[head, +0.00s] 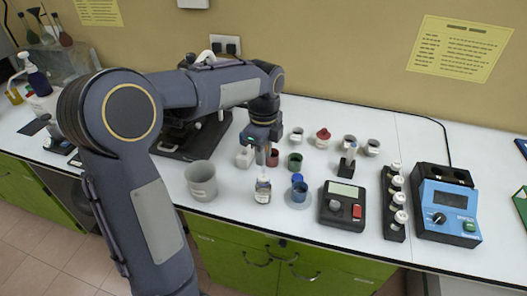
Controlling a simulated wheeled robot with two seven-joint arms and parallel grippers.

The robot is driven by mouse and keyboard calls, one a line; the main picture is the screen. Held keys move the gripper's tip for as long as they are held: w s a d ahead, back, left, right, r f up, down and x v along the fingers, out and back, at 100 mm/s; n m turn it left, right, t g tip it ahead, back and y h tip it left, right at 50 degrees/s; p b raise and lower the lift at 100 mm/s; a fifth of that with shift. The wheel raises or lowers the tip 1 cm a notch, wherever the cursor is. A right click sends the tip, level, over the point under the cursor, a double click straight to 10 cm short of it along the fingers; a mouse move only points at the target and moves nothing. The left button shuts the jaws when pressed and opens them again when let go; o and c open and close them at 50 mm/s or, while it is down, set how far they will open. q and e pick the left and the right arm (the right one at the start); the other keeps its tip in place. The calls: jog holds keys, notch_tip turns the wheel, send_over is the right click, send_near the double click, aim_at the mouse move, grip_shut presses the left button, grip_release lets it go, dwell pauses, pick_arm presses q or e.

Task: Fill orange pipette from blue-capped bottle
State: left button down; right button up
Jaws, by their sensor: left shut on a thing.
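My left gripper (262,138) points down above the bench, over a small bottle with a white label (263,191). It is shut on a slim thing, probably the pipette, whose lower part (261,165) reaches down toward the bottle mouth. The fingers hide most of it, so I cannot tell its colour or whether its tip is inside the bottle. A blue cap-like piece (297,178) is just right of the bottle, above a blue container (299,191). My right gripper is not in view.
A large grey beaker (201,181) is to the left. A scale (343,204), a rack of white-capped vials (396,205) and a blue device (447,207) stand to the right.

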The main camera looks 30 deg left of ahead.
aim_at(263, 174)
pick_arm(q)
jog(key=shift+f, duration=0.3)
jog(key=shift+f+b, duration=0.7)
jog(key=shift+f, duration=0.05)
jog(key=shift+f, duration=0.35)
jog(key=shift+f+b, duration=1.45)
jog(key=shift+f, duration=0.45)
